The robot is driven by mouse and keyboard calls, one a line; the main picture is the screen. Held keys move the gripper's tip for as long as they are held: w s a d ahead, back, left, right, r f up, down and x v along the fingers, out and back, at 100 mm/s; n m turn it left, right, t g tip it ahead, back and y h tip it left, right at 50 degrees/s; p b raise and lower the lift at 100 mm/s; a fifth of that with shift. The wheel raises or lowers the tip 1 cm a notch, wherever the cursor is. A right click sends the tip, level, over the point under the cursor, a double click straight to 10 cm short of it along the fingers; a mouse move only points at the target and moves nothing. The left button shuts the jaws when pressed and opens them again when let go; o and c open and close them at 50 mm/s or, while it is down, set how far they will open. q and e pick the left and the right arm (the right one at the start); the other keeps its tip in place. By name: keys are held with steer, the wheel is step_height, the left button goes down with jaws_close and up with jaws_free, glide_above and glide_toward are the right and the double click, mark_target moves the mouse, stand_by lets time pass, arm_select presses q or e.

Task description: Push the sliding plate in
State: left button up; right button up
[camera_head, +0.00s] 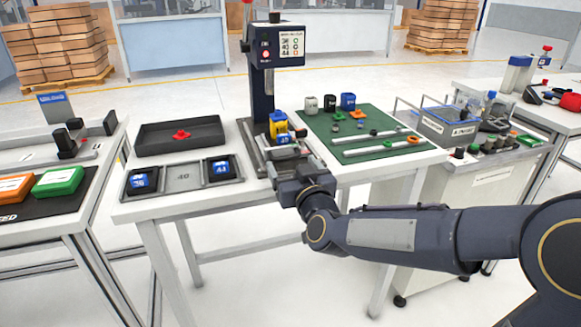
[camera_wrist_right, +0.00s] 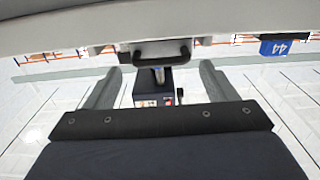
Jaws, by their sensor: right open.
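A dark press (camera_head: 262,90) with a display head stands at the middle of the white table. A yellow and blue piece (camera_head: 279,127) sits at its base, where the sliding plate is mostly hidden by my right gripper. My right gripper (camera_head: 284,160) is at the table's front edge, just in front of the press base. Contact cannot be told. My left gripper is out of view.
Left of the press are a black tray (camera_head: 180,136) with a red piece and blue blocks numbered 36 (camera_head: 140,180) and 44 (camera_head: 219,168).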

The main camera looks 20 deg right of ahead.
mark_target(289, 158)
steer(key=shift+w, duration=1.1)
steer(key=shift+c, duration=0.2)
steer(key=c, duration=1.1)
steer(key=w, duration=0.4)
steer(key=shift+w, duration=0.2)
steer(key=o, duration=1.1)
steer(key=shift+o, duration=0.2)
